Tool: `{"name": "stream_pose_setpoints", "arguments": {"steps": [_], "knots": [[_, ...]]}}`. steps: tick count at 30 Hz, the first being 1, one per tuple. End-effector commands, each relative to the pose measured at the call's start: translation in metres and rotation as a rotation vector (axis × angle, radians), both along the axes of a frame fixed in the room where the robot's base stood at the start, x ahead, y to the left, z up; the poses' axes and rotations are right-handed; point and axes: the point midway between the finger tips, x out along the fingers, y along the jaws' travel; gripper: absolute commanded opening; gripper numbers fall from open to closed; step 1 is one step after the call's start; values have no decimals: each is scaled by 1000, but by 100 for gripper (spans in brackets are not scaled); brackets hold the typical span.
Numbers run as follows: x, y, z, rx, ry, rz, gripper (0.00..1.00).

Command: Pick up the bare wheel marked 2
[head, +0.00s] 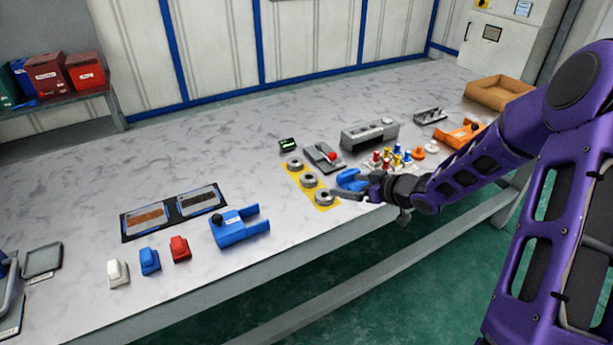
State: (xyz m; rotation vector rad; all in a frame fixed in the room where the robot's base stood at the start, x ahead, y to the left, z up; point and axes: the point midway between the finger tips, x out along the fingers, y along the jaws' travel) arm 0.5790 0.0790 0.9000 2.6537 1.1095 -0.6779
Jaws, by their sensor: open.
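Three grey wheels lie in a row on a yellow strip (289,170) in the middle of the table in the head view. They are a far wheel (295,163), a middle wheel (309,181) and a near wheel (324,198). The marks are too small to read, so I cannot tell which wheel is marked 2. My gripper (348,195) is open, low over the table just right of the near wheel. It points left, and I cannot tell if its fingertips touch anything.
A blue part (351,180) lies close behind my gripper. Several coloured pegs (392,158) and a grey block (369,134) stand farther back. A blue forked bracket (240,228) lies left of the wheels. The table's front edge runs just below my gripper.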

Motion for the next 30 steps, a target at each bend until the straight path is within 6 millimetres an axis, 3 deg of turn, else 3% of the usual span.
{"name": "stream_pose_setpoints", "arguments": {"steps": [12,30], "knots": [[55,57,-44,-2,-2,2,100],[99,97,-73,-4,-2,1,100]]}}
